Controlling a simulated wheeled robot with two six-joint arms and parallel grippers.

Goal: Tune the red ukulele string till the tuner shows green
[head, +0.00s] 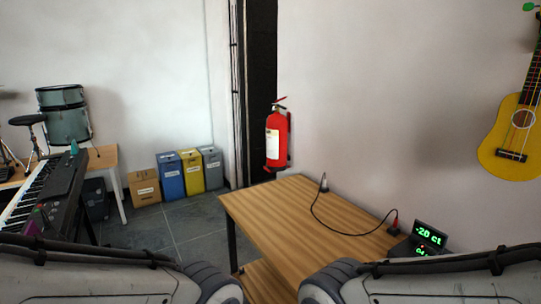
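A yellow ukulele (495,153) hangs on the wall at the far right. Its neck runs up and its upper part is cut off by the picture edge. A green knob (530,7) shows at the top right corner beside the neck. The strings are thin, and I cannot tell a red one for sure. A dark tuner (418,240) stands at the right end of the wooden table. Its display reads about -20 ct in green digits; a lower line is too small to read surely. Both my arms enter at the bottom, but neither gripper shows.
The wooden table (290,217) is mostly bare, with a black cable (340,230) across it. A red fire extinguisher (277,140) is on the wall behind. A keyboard (45,190), drums (65,115) and several bins (191,172) stand left. Grey floor lies between.

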